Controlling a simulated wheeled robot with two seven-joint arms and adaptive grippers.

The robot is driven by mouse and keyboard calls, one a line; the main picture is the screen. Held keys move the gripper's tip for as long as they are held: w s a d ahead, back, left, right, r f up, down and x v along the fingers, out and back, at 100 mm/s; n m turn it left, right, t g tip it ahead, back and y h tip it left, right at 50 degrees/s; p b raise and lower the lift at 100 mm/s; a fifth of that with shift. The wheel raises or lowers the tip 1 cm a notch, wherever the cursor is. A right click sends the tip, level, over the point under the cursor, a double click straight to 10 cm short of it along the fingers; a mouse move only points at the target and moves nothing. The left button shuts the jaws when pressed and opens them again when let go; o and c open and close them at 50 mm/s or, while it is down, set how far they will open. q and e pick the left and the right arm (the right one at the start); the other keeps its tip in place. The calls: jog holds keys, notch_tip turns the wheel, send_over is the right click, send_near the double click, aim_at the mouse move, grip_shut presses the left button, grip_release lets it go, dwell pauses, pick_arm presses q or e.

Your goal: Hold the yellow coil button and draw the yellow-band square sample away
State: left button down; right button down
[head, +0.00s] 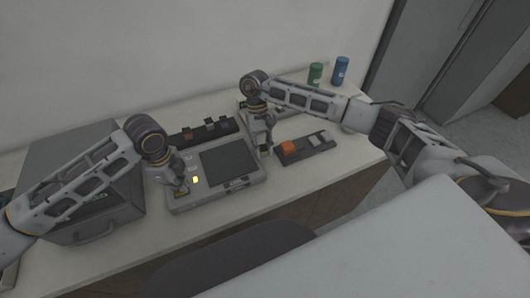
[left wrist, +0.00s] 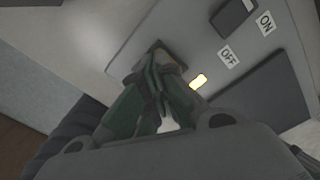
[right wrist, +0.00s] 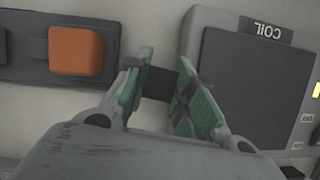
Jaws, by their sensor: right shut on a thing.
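My left gripper (head: 182,192) is over the left front of the grey coil unit (head: 205,197). Its fingers look closed together, with nothing seen between them, and the tips (left wrist: 160,55) cover part of the panel. A lit yellow square (head: 195,180) is just beside the tips; it also shows in the left wrist view (left wrist: 198,81). I cannot tell whether the tips press a button. My right gripper (head: 266,150) is low between the unit and the sample rack (head: 322,152). It is shut on a dark block (right wrist: 158,83); no yellow band shows on it.
An orange block (head: 288,147) and grey pieces stand on the dark rack. The unit has a dark square plate (head: 228,162). A long dark holder (head: 203,133) lies behind, and a grey box (head: 85,185) stands left. Green (head: 315,74) and blue (head: 341,71) canisters are at the back.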

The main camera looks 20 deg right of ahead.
jog(key=a+r+m, duration=0.2)
jog(key=a, duration=0.1)
jog(key=a+r+m+y, duration=0.1)
jog(key=a+r+m, duration=0.1)
jog(key=a+r, duration=0.1)
jog(key=w+a+r+m+t+y, duration=0.1)
jog(key=a+r+m, duration=0.1)
jog(key=a+r, duration=0.1)
jog(key=shift+a+r+m, duration=0.25)
jog(key=shift+m, duration=0.05)
jog(key=shift+a+r+m+y, duration=0.3)
jog(key=shift+a+r+m, duration=0.1)
jog(key=shift+a+r, duration=0.2)
jog(key=shift+f, duration=0.25)
jog(key=shift+f, duration=2.75)
jog(key=shift+a, duration=1)
jog(key=shift+d, duration=2)
